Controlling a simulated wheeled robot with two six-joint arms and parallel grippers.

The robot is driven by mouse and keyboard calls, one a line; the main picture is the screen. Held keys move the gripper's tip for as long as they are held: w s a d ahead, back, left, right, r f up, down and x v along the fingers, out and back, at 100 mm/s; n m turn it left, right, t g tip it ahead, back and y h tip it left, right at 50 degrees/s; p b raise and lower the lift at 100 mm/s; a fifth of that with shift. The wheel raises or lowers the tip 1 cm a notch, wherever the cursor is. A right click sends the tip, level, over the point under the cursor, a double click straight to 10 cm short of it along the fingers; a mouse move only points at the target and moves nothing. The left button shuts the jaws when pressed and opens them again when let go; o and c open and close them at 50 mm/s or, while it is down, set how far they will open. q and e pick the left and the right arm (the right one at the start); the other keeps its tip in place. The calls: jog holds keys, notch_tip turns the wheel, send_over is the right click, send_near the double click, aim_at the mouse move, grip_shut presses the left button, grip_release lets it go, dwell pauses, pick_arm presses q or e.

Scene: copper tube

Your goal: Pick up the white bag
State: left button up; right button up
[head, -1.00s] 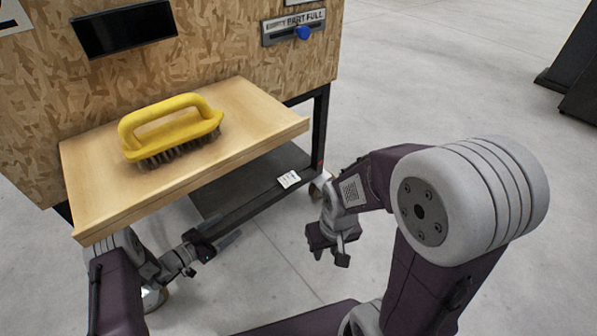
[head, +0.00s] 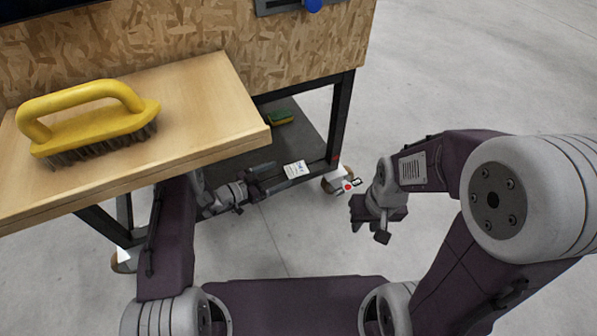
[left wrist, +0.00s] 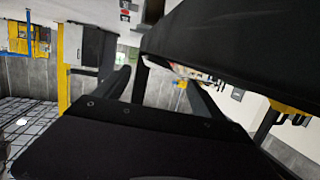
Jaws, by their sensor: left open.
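A small white packet with printing, which looks like the white bag (head: 296,170), lies at the front edge of the cart's dark lower shelf in the head view. My left gripper (head: 265,181) is just left of it, open and empty, with its fingers toward it. I cannot tell whether they touch. My left fingers also show apart in the left wrist view (left wrist: 168,92), where I cannot make out the bag clearly. My right gripper (head: 369,224) hangs over the floor to the right of the bag; its jaw state is unclear.
A wooden top (head: 205,105) with a yellow brush (head: 95,115) overhangs the lower shelf at left. A dark cart post (head: 342,115) stands right of the bag. Open floor lies to the right.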

aim_at(289, 172)
pick_arm(q)
jog(key=shift+w+d+f, duration=0.2)
jog(key=shift+d, duration=0.15)
jog(key=b+x, duration=0.2)
jog(key=x, duration=0.1)
jog(key=b+x, duration=0.1)
jog(key=b, duration=0.1)
jog(key=shift+s+d+f, duration=0.15)
jog(key=shift+d+f, duration=0.2)
jog(key=shift+w+d+r, duration=0.15)
jog(key=shift+w+d, duration=0.05)
jog(key=shift+d, duration=0.05)
jog(key=shift+r, duration=0.1)
pick_arm(e)
notch_tip(289, 172, down, 5)
jog(key=shift+r, duration=0.1)
